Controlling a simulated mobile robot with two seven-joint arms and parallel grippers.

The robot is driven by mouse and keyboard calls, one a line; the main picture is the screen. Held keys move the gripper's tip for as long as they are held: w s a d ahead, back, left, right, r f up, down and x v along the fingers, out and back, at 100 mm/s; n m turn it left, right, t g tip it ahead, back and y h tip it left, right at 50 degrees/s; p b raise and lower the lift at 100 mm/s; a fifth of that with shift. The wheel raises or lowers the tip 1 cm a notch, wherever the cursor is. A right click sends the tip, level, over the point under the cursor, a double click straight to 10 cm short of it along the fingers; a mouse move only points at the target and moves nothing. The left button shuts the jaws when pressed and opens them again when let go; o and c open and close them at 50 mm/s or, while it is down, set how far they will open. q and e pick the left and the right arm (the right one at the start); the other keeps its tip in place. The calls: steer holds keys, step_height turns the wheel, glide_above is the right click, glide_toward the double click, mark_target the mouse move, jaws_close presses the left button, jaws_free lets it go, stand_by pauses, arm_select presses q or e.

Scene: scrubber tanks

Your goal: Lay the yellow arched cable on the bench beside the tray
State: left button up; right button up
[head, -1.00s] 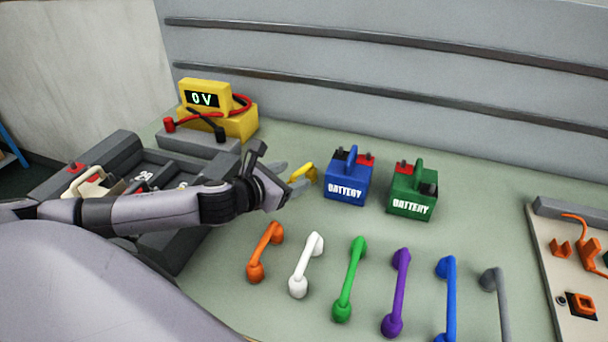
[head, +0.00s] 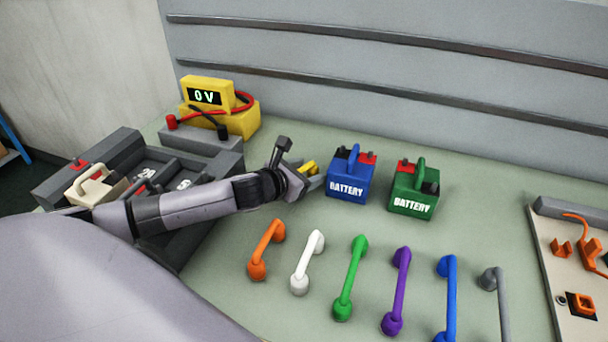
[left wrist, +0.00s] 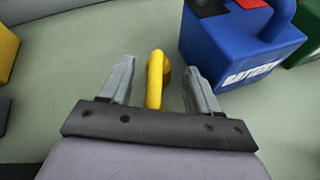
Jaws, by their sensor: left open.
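The yellow arched cable (head: 308,168) is on the green bench (head: 250,320), just left of the blue battery (head: 347,174). In the left wrist view the cable (left wrist: 156,78) lies between the two spread fingers of my left gripper (left wrist: 160,88), with bench showing on both sides of it. My left gripper (head: 312,180) is open and partly covers the cable in the head view. The dark grey tray (head: 165,158) stands at the left of the bench, partly behind my left arm. My right gripper is not in view.
The blue battery (left wrist: 235,45) is close to the right finger. A green battery (head: 414,190) stands further right. A yellow voltmeter (head: 228,112) is at the back left. Several coloured arched cables, such as the orange one (head: 266,250), line the front. Bench between tray and orange cable is bare.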

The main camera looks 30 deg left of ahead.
arm_select(q)
jaws_close()
stand_by(0.3)
step_height(320, 180, up, 12)
steer(key=p, duration=0.2)
step_height(320, 180, up, 8)
glide_above(305, 167)
steer(key=shift+n+y, duration=0.3)
steer(key=s+d+f, duration=0.3)
steer(key=s+d, duration=0.1)
steer(key=s+d+f, duration=0.4)
steer(key=s, duration=0.1)
steer(key=s+d+f, duration=0.3)
steer(key=s+d, duration=0.2)
steer(key=shift+s+f, duration=0.25)
steer(key=shift+f, duration=0.1)
steer(key=shift+s+a, duration=0.15)
steer(key=shift+s, duration=0.25)
